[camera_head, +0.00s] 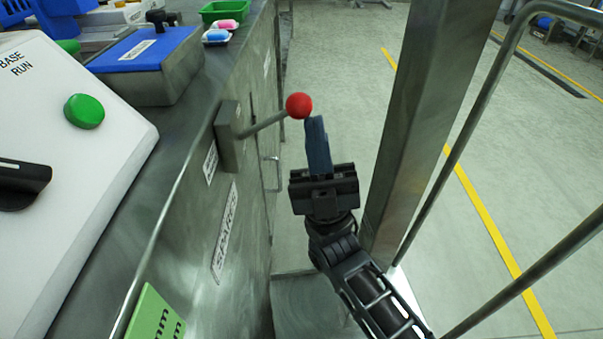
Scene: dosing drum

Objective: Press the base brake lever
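The brake lever (262,125) is a thin metal rod ending in a red ball knob (299,105). It sticks out to the right and slightly up from a grey metal box (229,136) on the side of the steel cabinet. No label naming it as the base brake is readable. My gripper (315,122) points up the picture, its dark fingers together with no gap showing and nothing seen between them. The fingertips are just right of and below the red knob. I cannot tell whether they touch it.
A white panel (95,160) marked BASE RUN, with a green button (84,111), is at left. The steel cabinet (195,240) bears a SPARES label. A steel post (415,120) and a bent rail (470,135) stand right of my arm. Open floor lies beyond.

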